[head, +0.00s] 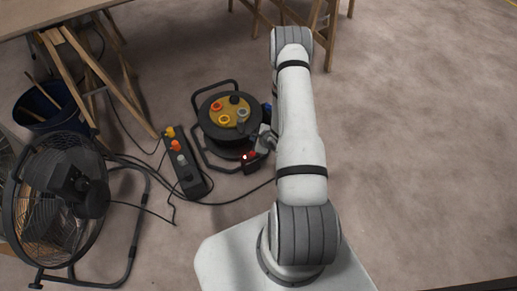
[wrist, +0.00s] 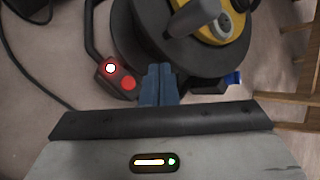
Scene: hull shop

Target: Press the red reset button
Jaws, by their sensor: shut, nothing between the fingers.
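The red reset button (wrist: 128,83) is a round red disc on a small dark box (wrist: 110,84) at the cable reel's frame. A lit, whitish lamp with a red rim (wrist: 110,68) sits beside it. In the head view the lamp glows (head: 244,157) and the box sits at the reel's near right foot. My gripper (wrist: 159,70) is shut and empty, its bluish fingers just right of the button in the wrist view. Whether the fingertips touch anything is unclear. In the head view my gripper (head: 264,143) is small and partly hidden by my arm.
The black cable reel (head: 215,125) has a yellow face with several sockets. A power strip (head: 185,160) with coloured plugs and loose cables lies to its left. A fan (head: 65,185), blue bucket (head: 45,108) and trestle table (head: 50,18) stand further left. Floor on the right is clear.

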